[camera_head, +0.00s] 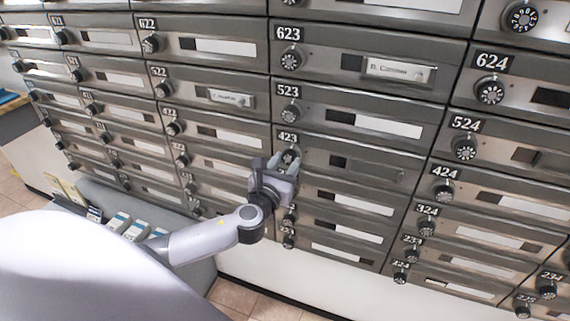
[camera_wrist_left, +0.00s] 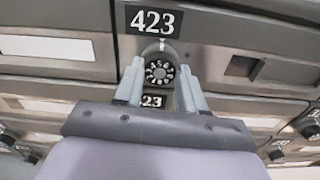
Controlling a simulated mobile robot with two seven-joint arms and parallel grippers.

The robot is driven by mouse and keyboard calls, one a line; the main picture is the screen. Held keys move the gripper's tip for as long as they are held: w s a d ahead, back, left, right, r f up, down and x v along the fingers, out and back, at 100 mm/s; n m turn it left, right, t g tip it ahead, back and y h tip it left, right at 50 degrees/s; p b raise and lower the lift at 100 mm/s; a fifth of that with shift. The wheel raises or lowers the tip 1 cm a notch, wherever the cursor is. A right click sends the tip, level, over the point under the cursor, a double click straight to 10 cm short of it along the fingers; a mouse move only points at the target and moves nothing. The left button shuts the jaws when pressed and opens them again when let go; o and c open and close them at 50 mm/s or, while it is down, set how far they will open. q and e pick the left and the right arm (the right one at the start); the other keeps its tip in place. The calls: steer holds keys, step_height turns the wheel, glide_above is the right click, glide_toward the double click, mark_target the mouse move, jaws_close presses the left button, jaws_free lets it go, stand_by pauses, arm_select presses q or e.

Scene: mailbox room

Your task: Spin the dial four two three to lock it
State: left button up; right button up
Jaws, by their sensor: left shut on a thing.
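The dial (camera_wrist_left: 159,72) of mailbox 423 is a round black knob with white digits, under the "423" label (camera_wrist_left: 154,21) in the left wrist view. In the head view the dial (camera_head: 289,156) sits under its label (camera_head: 287,137) on the left part of the mailbox 423 door (camera_head: 365,167). My left gripper (camera_head: 285,160) reaches it from below. Its two fingers (camera_wrist_left: 160,82) stand on either side of the dial and are shut on it. The dial's exact setting is too small to read. My right gripper is in neither view.
Mailbox 523 (camera_head: 350,108) with its dial is just above, and a lower dial (camera_head: 289,217) is close beneath my gripper. Mailbox 424 (camera_head: 500,200) is to the right. White boxes (camera_head: 118,222) stand on a grey surface at the lower left.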

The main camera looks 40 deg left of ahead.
arm_select(q)
steer(key=shift+m, duration=0.3)
stand_by(0.4)
steer(key=o, duration=1.1)
steer(key=shift+c, duration=0.2)
steer(key=shift+s, duration=0.1)
steer(key=v, duration=0.7)
steer(key=shift+b, duration=0.3)
steer(key=shift+d+f, duration=0.1)
